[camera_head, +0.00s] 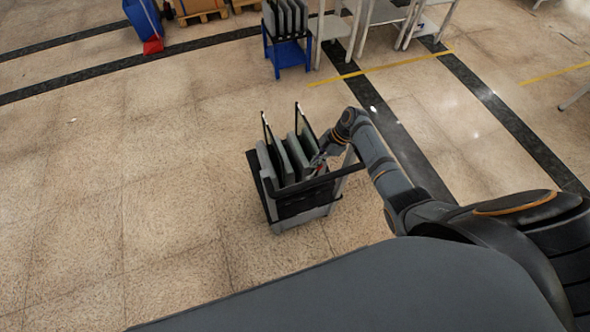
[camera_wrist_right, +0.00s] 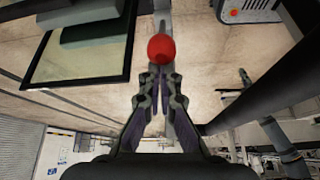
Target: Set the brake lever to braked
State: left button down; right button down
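A round red knob (camera_wrist_right: 160,47), which looks like the end of the brake lever, shows in the right wrist view just beyond my fingertips. A grey bar runs behind it; I cannot tell whether this bar is the lever's shaft. My right gripper (camera_wrist_right: 161,78) has its fingers brought close together, with no object visible between them. In the head view my right gripper (camera_head: 321,160) reaches down at the right side of a small cart (camera_head: 304,207) and partly hides that area. The lever's set position cannot be told. My left gripper is out of view.
Upright grey panels and black-framed plates (camera_head: 268,166) stand in the cart, close to my right gripper. A dark bar (camera_wrist_right: 265,85) crosses the right of the wrist view. Floor is open left of the cart. A blue stand (camera_head: 288,56) and white tables (camera_head: 378,14) are farther back.

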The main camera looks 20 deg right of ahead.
jog(key=shift+d, duration=0.35)
